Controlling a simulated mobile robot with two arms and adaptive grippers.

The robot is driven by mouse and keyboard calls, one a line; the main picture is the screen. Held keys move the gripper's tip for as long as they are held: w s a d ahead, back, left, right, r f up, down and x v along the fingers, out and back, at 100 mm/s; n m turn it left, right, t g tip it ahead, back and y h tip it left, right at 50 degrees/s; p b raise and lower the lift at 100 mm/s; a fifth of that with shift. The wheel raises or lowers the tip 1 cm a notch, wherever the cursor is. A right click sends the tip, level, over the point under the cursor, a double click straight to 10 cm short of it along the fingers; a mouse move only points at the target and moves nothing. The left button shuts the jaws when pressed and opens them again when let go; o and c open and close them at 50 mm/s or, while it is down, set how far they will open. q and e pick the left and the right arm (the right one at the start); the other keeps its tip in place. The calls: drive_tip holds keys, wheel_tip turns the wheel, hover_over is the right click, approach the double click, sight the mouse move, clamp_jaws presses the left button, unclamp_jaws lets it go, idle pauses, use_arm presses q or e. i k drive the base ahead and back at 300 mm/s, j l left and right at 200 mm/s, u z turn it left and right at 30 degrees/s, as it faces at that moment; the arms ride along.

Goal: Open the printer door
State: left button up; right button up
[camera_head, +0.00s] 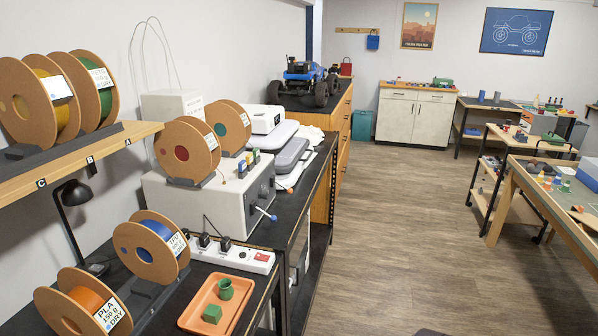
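I cannot pick out a printer door for certain. A light grey box (225,212) with a blue-tipped lever on its front stands on the dark bench at the left, with spools on top. A pale panel or opening (299,262) shows below the bench top, inside the dark bench frame; it is seen at a steep angle and partly hidden, so I cannot tell whether it is a door or whether it is open. Neither of my grippers is in view.
An orange tray (230,317) with green parts, a white power strip (235,258) and several filament spools (151,247) crowd the left bench. A wooden shelf (85,165) juts out above. A worktable (553,200) stands at the right. The wooden floor (400,235) between is clear.

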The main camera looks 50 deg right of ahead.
sight(298, 256)
drive_tip(key=k+l+z, duration=0.15)
drive_tip(key=l+z, duration=0.15)
drive_tip(key=k+l+z, duration=0.1)
drive_tip(key=l+z, duration=0.2)
drive_tip(key=k+l+z, duration=0.1)
drive_tip(key=l+z, duration=0.5)
drive_tip(key=l, duration=0.15)
